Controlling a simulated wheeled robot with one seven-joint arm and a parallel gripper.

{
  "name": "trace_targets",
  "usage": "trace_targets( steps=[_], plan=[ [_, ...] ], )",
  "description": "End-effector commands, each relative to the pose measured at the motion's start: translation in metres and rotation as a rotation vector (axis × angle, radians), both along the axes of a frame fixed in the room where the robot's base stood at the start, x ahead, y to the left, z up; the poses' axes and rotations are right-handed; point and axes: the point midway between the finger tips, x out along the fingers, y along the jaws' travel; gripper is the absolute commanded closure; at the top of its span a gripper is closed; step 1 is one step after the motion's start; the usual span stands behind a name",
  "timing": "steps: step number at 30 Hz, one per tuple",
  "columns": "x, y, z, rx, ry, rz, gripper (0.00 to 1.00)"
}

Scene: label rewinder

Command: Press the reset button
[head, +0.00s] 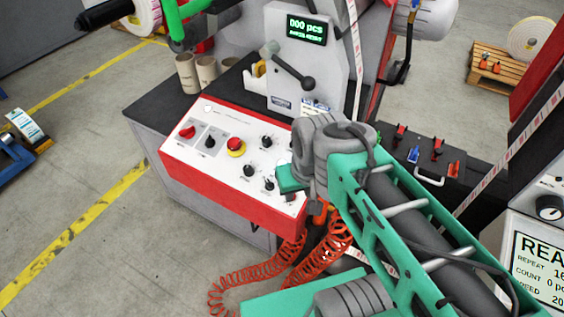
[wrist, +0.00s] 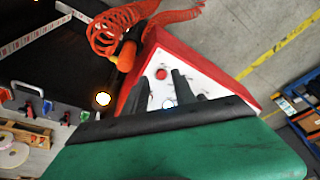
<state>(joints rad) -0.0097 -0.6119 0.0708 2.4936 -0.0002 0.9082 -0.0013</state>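The control panel (head: 222,150) has a white sloping face in a red housing. It carries a red rotary knob (head: 187,132), a red mushroom button with a yellow collar (head: 236,147) and several black knobs. I cannot read the labels or tell which control is the reset button. My gripper (head: 290,178) shows only as a green part over the panel's right side; its fingertips are hidden. In the wrist view, dark finger shapes (wrist: 170,92) stand in front of the white panel face. A red button (wrist: 161,74) and a small bluish spot (wrist: 168,104) show near them.
Coiled orange hoses (head: 262,272) hang at the panel's lower right. Cardboard cores (head: 188,74) stand on the black bench behind. A display (head: 306,29) reads 000 pcs. A toolbox lid with coloured clamps (head: 428,155) lies to the right.

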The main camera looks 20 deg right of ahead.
Motion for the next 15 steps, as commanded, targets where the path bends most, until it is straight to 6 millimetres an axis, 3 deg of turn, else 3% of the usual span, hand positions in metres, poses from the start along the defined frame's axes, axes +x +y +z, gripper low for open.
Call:
trace_targets(
  steps=[11, 15],
  plan=[
    [0.0000, 0.0000, 0.0000, 0.000, 0.000, 0.000, 1.00],
    [0.0000, 0.0000, 0.0000, 0.000, 0.000, 0.000, 1.00]
  ],
)
